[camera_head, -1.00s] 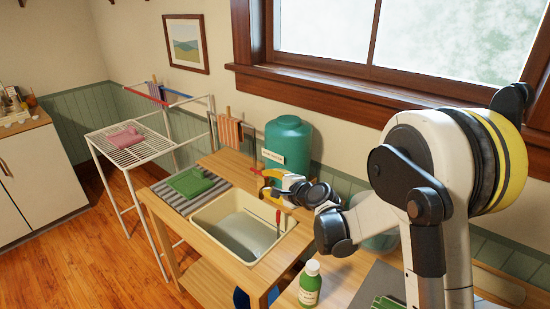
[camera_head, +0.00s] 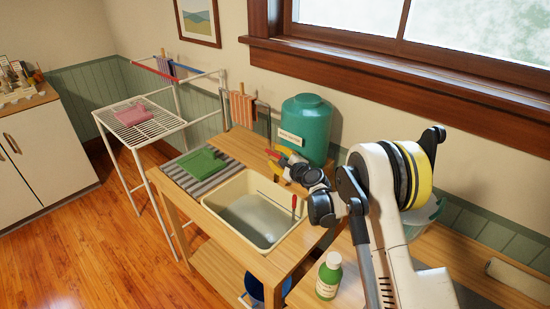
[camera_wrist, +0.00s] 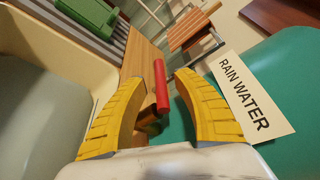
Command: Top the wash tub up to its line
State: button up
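The wash tub (camera_head: 238,239) is a cream basin set into the wooden stand, with greyish water inside; I cannot make out its line. Its edge also shows at the left of the wrist view (camera_wrist: 75,68). The green rain water tank (camera_head: 304,122) stands behind it, with a label (camera_wrist: 245,95) reading "RAIN WATER". My gripper (camera_head: 271,160) is in front of the tank, above the tub's back edge. In the wrist view its yellow fingers (camera_wrist: 162,80) are apart, with a red bar-like handle (camera_wrist: 161,88) between them; contact is not clear.
A green folded cloth (camera_head: 203,162) lies on a striped mat left of the tub. A green bottle (camera_head: 329,276) stands on the counter to the right. A red-tipped thin item (camera_head: 294,203) is at the tub's right side. A drying rack (camera_head: 150,128) stands at left.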

jog(key=shift+w+a+f, duration=0.1)
jog(key=shift+w+a, duration=0.15)
jog(key=shift+w, duration=0.2)
grip_shut()
jog(key=shift+y, duration=0.3)
jog(key=shift+s+f+n+g+y+b, duration=0.1)
jog(key=shift+n+g+y+b, duration=0.3)
jog(key=shift+n+b, duration=0.15)
jog(key=shift+s+a+n+g+y+b, duration=0.15)
jog(key=shift+s+n+g+y+b, duration=0.1)
jog(key=shift+n+g+y, duration=0.4)
jog(key=shift+s+a+n+g+y+b, duration=0.1)
jog(key=shift+s+a+n+g+y, duration=0.1)
jog(key=shift+n+g+y, duration=0.45)
